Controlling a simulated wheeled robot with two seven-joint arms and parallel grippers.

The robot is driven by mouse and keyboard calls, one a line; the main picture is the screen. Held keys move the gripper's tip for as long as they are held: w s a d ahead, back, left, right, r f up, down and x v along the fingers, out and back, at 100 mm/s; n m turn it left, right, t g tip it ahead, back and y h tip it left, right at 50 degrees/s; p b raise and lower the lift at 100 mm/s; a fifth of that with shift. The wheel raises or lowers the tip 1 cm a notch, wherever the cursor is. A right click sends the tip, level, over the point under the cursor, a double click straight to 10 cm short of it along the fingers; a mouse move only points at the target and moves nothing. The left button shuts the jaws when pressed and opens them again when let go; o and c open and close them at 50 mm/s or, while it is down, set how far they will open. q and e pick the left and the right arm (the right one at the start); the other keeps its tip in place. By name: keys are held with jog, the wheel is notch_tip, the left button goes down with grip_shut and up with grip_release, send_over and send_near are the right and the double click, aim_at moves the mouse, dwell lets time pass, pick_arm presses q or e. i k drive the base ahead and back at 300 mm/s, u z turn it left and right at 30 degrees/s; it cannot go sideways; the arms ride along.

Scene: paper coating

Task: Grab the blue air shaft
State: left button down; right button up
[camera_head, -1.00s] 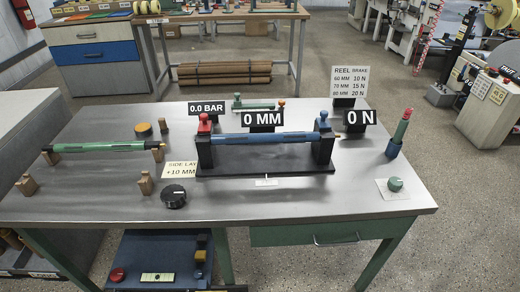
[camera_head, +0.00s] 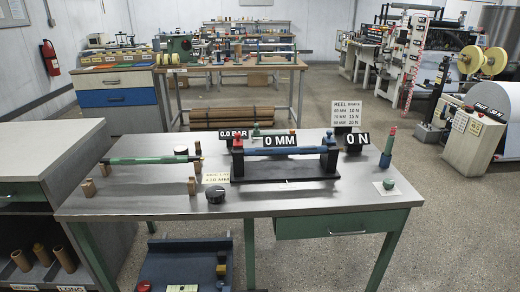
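The blue air shaft (camera_head: 284,151) lies level across a black stand (camera_head: 283,173) on the metal worktable (camera_head: 130,207). Its left end is at a post with a red top (camera_head: 237,143), and its right end is at a post with a blue top (camera_head: 329,139). A sign reading 0 MM (camera_head: 280,141) stands behind the shaft. A green shaft (camera_head: 147,160) rests on wooden supports at the left of the same table. Neither of my grippers is in view.
A black knob (camera_head: 215,195) and a green knob (camera_head: 388,184) sit near the table's front. A blue-decked cart (camera_head: 185,263) is below.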

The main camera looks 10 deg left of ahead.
aim_at(301, 151)
jog(key=u, duration=0.6)
jog(key=i, duration=0.85)
jog(key=u, duration=0.25)
